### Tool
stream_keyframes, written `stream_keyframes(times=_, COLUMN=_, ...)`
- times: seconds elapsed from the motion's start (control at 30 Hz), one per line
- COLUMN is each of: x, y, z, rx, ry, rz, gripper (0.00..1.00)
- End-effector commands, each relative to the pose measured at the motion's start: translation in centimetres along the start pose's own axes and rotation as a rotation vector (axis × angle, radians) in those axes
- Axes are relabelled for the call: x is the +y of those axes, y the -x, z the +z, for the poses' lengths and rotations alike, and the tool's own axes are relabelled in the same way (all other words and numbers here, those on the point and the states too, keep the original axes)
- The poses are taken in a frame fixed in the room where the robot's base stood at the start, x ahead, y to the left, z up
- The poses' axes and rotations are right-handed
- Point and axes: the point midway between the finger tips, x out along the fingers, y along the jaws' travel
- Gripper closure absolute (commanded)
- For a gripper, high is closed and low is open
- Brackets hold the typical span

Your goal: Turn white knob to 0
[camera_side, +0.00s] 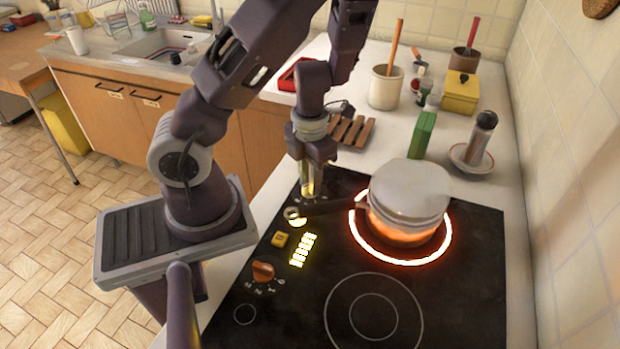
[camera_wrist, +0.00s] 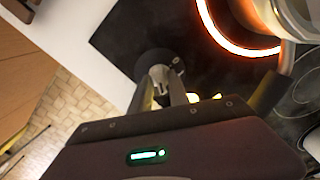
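The black cooktop (camera_side: 370,270) has a red-orange knob (camera_side: 263,272) with a printed number scale beside it at the front left. My gripper (camera_side: 308,193) points down above the cooktop's back-left part, just above that patch and the handle's end.
A yellow button (camera_side: 279,239) and lit display (camera_side: 303,250) lie in front.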

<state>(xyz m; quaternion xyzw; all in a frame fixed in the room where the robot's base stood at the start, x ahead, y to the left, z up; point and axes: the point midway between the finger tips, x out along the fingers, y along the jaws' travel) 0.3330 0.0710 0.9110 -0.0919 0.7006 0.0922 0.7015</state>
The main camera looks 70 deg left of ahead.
Motion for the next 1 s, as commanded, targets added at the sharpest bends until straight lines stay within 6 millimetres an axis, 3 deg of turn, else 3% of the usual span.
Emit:
stream_keyframes(times=0.03, x=0.0, y=0.01, z=0.0, rx=0.0, ry=0.0, rz=0.0, gripper=0.91)
stream_keyframes(times=0.1, x=0.0, y=0.02, z=0.01, rx=0.0, ry=0.0, rz=0.0, gripper=1.0)
stream_keyframes(times=0.53, x=0.0, y=0.04, z=0.0, rx=0.0, ry=0.046, rz=0.0, gripper=1.0)
stream_keyframes(times=1.0, x=-0.01, y=0.04, z=-0.04, rx=0.001, ry=0.42, rz=-0.001, gripper=1.0)
